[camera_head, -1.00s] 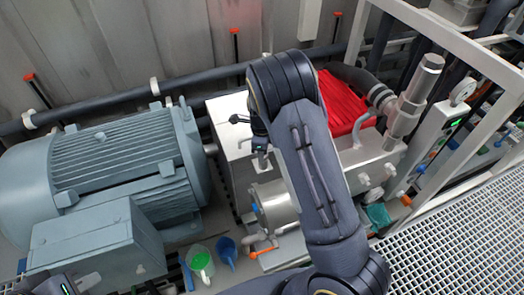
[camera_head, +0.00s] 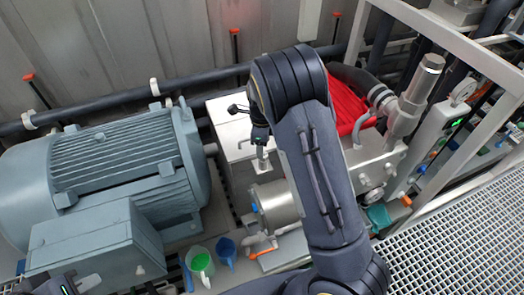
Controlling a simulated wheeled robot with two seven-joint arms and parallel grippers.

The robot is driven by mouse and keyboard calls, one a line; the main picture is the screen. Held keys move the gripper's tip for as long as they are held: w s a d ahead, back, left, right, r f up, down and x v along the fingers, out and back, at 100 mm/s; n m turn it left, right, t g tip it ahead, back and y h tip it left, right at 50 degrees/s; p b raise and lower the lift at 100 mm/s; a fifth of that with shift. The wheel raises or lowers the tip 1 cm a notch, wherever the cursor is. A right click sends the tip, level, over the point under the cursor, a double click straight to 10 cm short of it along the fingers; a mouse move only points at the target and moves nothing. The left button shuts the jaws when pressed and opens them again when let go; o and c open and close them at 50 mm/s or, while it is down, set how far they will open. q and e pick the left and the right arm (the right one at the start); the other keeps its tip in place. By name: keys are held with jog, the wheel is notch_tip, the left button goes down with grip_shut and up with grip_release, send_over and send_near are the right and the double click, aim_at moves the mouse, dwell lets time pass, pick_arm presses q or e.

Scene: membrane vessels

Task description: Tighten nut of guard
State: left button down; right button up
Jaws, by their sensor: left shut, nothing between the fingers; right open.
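A pale metal guard box (camera_head: 232,134) stands between the blue-grey motor (camera_head: 120,165) and the pump unit. I cannot make out its nut for certain. My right gripper (camera_head: 262,163) points down over the right part of the guard's top. It is open, and nothing shows between its fingers. Whether the fingers touch the guard is hard to tell. My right arm hides part of the pump unit behind it. My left gripper (camera_head: 66,287) is only partly in view at the bottom left edge, low in front of the motor. It is shut and holds nothing.
A red cover (camera_head: 342,103) lies behind my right arm. A metal cylinder (camera_head: 276,204) sits below the guard. A jug with green liquid (camera_head: 200,262) and a blue cup (camera_head: 226,250) stand on the floor. White frame rails and grating (camera_head: 450,240) bound the right side.

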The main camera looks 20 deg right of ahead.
jog(key=shift+r, duration=2.05)
jog(key=shift+s+r, duration=0.2)
jog(key=shift+s, duration=0.05)
jog(key=s+a+r+n+t+y, duration=0.1)
jog(key=s+r+n+t+y, duration=0.1)
jog(key=s+r+n, duration=0.5)
jog(key=s+a+r+n+t+y, duration=0.1)
jog(key=s+r+n+y, duration=0.3)
jog(key=s, duration=0.5)
jog(key=s+a+r+n+t+h, duration=0.1)
jog(key=s+a+n+t+h, duration=0.1)
jog(key=s+n, duration=1)
jog(key=shift+s+a+t, duration=0.3)
jog(key=shift+s+a, duration=0.1)
jog(key=shift+a, duration=0.1)
